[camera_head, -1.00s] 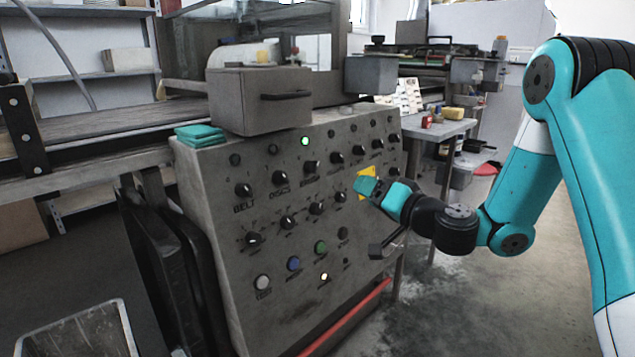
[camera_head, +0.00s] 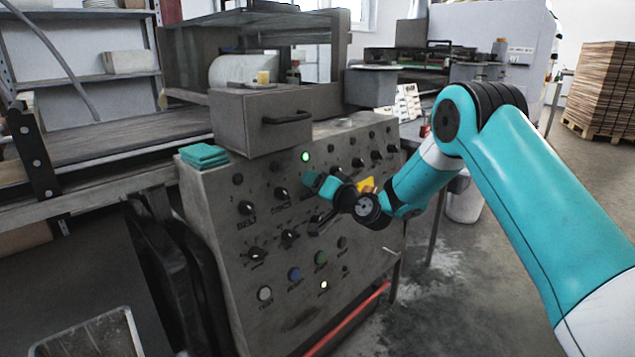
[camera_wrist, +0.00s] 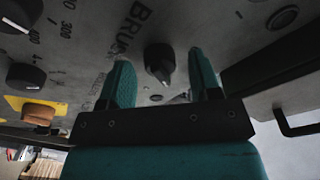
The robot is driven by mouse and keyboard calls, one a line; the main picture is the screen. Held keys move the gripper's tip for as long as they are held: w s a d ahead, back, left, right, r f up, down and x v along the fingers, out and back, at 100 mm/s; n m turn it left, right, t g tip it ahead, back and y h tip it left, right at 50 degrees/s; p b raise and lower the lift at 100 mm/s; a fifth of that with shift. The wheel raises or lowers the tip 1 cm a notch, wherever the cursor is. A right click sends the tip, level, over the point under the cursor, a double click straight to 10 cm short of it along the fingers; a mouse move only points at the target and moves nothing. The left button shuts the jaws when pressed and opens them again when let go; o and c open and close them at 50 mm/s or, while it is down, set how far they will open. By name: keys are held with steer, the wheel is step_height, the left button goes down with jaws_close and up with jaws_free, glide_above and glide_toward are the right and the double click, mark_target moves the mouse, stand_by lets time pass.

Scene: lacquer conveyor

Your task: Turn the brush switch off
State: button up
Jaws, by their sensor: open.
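The brush switch (camera_wrist: 158,62) is a black knob with a pale pointer mark, beside the lettering "BRUSH" in the wrist view. The mark lies toward the lower right of the knob there. My gripper (camera_wrist: 159,68) is open, with one teal finger on each side of the switch. I cannot tell whether either finger touches it. In the head view my gripper (camera_head: 310,182) is at the upper row of knobs on the grey control panel (camera_head: 225,225) and hides the switch. A green lamp (camera_head: 305,157) is lit just above it.
Other knobs sit close by, including the belt knob (camera_head: 246,208) at the left. A yellow plate (camera_wrist: 30,106) with an orange knob is beside my gripper. A grey box with a handle (camera_head: 262,122) stands above the panel. Teal cloths (camera_head: 204,155) lie at its left.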

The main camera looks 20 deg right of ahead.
steer(key=c, duration=0.9)
steer(key=shift+f+n+b, duration=0.15)
steer(key=shift+n+b, duration=0.15)
steer(key=shift+b, duration=0.4)
steer(key=shift+w+f+n+b, duration=0.15)
steer(key=shift+n+b, duration=0.45)
steer(key=shift+b, duration=0.6)
steer(key=n+y+b, duration=0.1)
steer(key=n+b, duration=0.3)
steer(key=b, duration=0.2)
steer(key=shift+d+f+g, duration=0.1)
steer(key=shift+f+g, duration=0.05)
steer(key=shift+g, duration=0.15)
steer(key=n+y+b, duration=0.1)
steer(key=n+b, duration=0.3)
steer(key=b, duration=0.1)
steer(key=shift+g+b, duration=0.3)
steer(key=n+b, duration=0.4)
steer(key=shift+r+g+y, duration=0.4)
steer(key=shift+n, duration=0.3)
